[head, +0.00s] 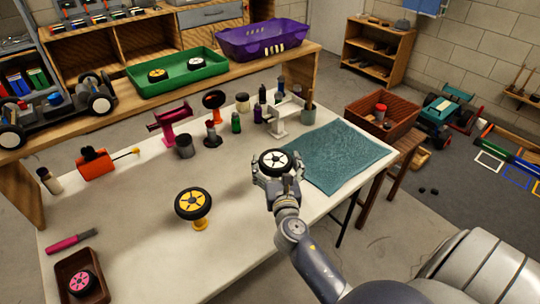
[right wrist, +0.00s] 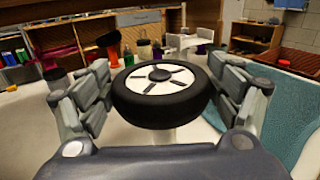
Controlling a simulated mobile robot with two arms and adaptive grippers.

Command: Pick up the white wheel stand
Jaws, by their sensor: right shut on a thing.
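The white wheel stand (head: 273,160) has a black tyre with a white spoked hub on top. It is near the front right of the white table, left of the teal mat. In the right wrist view its tyre (right wrist: 160,95) lies between my fingers, and part of a pale post shows below it. My right gripper (head: 278,176) is shut on it, with fingers at both sides of the tyre; it shows in the right wrist view too (right wrist: 165,90). The foot of the stand is hidden. My left gripper is not in view.
A yellow wheel stand (head: 194,203) stands to the left on the table (head: 240,260). A teal mat (head: 335,155) lies to the right. Bottles, a magenta stand (head: 170,122) and a white stand (head: 280,118) line the back. A brown tray (head: 82,262) is at front left.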

